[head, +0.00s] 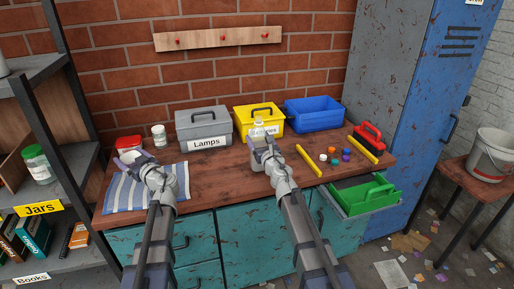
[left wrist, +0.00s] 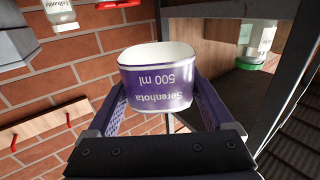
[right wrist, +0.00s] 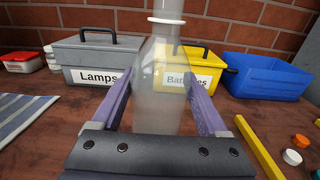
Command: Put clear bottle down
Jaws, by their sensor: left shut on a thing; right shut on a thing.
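The clear bottle (right wrist: 156,85) stands upright between the fingers of my right gripper (right wrist: 158,110), which is shut on it. In the head view the bottle (head: 258,127) and my right gripper (head: 260,148) are over the middle of the workbench, in front of the yellow box. I cannot tell whether its base touches the wood. My left gripper (left wrist: 160,95) is shut on a purple and white tub (left wrist: 158,85) labelled "Serenhota 500 ml". In the head view my left gripper (head: 142,164) is above the striped cloth.
The striped cloth (head: 118,195) lies at the left of the workbench (head: 225,172). A grey "Lamps" box (head: 203,125), yellow box (head: 240,115) and blue bin (head: 313,113) line the back. Yellow bars (head: 309,161) and several small caps lie right. A drawer (head: 375,204) stands open.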

